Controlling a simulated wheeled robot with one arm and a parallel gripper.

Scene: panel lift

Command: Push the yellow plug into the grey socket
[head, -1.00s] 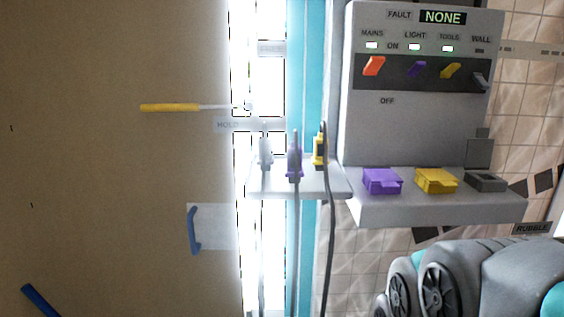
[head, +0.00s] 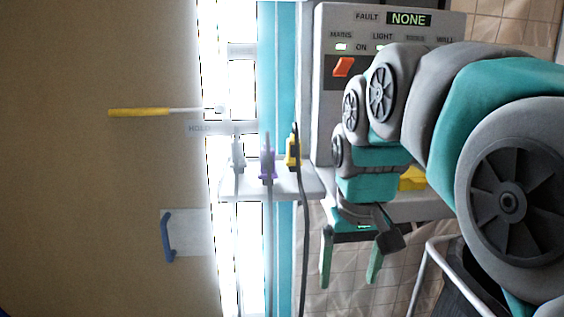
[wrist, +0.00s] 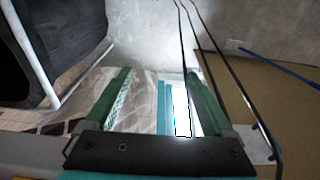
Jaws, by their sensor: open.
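The yellow plug (head: 293,149) stands upright on a small grey shelf (head: 270,187), at the right end of a row with a purple plug (head: 267,170) and a whitish plug (head: 237,153). A dark cable hangs from it. My gripper (head: 347,280) is open and empty, its fingers pointing down, below and to the right of the shelf and apart from the plug. In the wrist view my gripper's two green fingers (wrist: 160,95) are spread with nothing between them. The grey socket is hidden behind my arm. Part of a yellow-lidded socket (head: 412,179) shows beside the arm.
The control panel (head: 319,110) stands behind my arm, with an orange switch (head: 343,67) and a NONE display. A yellow screwdriver (head: 140,112) and a blue handle (head: 167,236) are on the brown board at left. A dark bin (head: 450,275) stands lower right.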

